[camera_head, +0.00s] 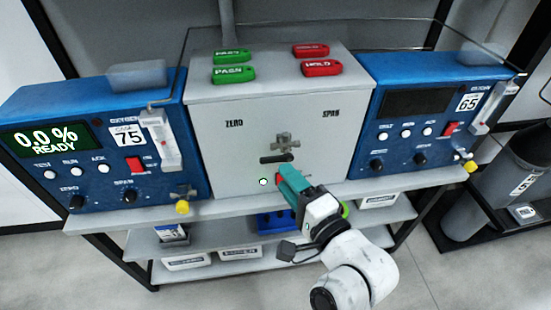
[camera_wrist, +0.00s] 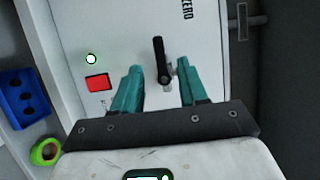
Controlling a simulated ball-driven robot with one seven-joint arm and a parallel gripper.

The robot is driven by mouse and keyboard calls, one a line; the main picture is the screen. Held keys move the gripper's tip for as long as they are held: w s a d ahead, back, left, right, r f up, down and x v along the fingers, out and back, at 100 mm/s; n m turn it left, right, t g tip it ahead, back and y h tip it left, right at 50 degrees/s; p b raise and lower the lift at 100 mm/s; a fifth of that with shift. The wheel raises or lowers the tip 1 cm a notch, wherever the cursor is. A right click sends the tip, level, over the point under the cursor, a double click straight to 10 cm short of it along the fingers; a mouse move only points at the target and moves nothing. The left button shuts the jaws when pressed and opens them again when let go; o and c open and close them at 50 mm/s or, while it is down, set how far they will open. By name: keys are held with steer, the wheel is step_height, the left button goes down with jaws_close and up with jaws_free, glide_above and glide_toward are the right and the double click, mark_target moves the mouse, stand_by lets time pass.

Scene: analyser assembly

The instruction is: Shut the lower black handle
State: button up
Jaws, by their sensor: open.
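The lower black handle (camera_head: 276,159) lies level on the front of the grey box (camera_head: 230,135), just below a grey cross-shaped fitting (camera_head: 283,141). In the wrist view the black handle (camera_wrist: 159,53) runs up the picture, ahead of the gap between my fingers. My gripper (camera_head: 282,172) is just below the handle in the head view. Its two teal fingers (camera_wrist: 159,68) are apart, with nothing held between them. I cannot tell whether either finger touches the handle.
A lit green-white dot (camera_head: 263,181) and a red button (camera_wrist: 98,83) are on the panel near my fingers. Blue analysers (camera_head: 95,180) and (camera_head: 400,145) flank the box. A shelf edge (camera_head: 225,208) runs below. Labelled PASS and HOLD tags lie on top.

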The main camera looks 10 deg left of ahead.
mark_target(271, 162)
steer(key=x, duration=0.9)
steer(key=shift+w+a, duration=0.1)
steer(key=shift+w, duration=0.05)
steer(key=shift+c, duration=0.4)
steer(key=shift+p, duration=0.3)
jaws_close()
